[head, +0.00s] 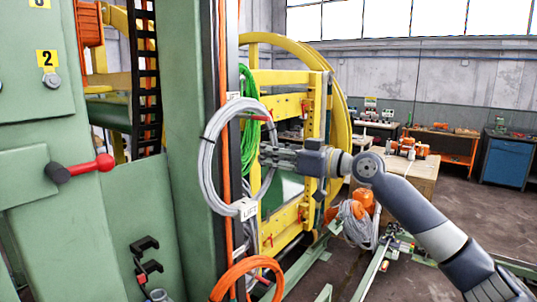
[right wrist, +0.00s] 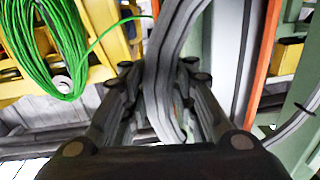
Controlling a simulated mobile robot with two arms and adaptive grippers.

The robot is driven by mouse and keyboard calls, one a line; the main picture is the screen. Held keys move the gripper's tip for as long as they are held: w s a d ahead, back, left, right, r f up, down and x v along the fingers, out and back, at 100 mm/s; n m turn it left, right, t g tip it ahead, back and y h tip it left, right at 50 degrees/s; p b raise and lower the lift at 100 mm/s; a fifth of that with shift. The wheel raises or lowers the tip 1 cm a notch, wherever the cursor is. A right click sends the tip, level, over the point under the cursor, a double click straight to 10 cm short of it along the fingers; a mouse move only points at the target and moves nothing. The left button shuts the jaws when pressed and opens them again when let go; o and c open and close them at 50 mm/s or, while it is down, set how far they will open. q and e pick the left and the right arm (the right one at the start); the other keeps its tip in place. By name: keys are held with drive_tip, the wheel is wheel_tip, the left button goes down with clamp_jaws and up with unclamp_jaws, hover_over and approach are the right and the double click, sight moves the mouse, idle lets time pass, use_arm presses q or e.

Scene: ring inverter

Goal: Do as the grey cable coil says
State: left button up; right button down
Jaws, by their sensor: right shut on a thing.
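The grey cable coil (head: 205,165) hangs upright as a big ring in front of the green column in the head view. A white tag (head: 243,209) sits on its lower right; its writing is too small to read. My right gripper (head: 266,155) is shut on the right side of the coil. In the right wrist view, the grey strands (right wrist: 163,75) pass between the two fingers (right wrist: 160,95). What the coil hangs from is not clear. My left gripper is not in view.
A green cable coil (head: 246,85) hangs behind, on the yellow frame (head: 290,78). An orange coil (head: 235,272) hangs below. A red-knobbed lever (head: 104,162) juts from the green cabinet (head: 110,215) at left. Another grey coil (head: 357,225) is right of the frame. Floor at far right is open.

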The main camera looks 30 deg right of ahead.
drive_tip(key=c, duration=1.2)
unclamp_jaws()
drive_tip(key=shift+s+r, duration=0.1)
drive_tip(key=shift+f, duration=0.25)
drive_tip(key=v, duration=1.2)
drive_tip(key=shift+r, duration=0.2)
drive_tip(key=shift+d, duration=0.1)
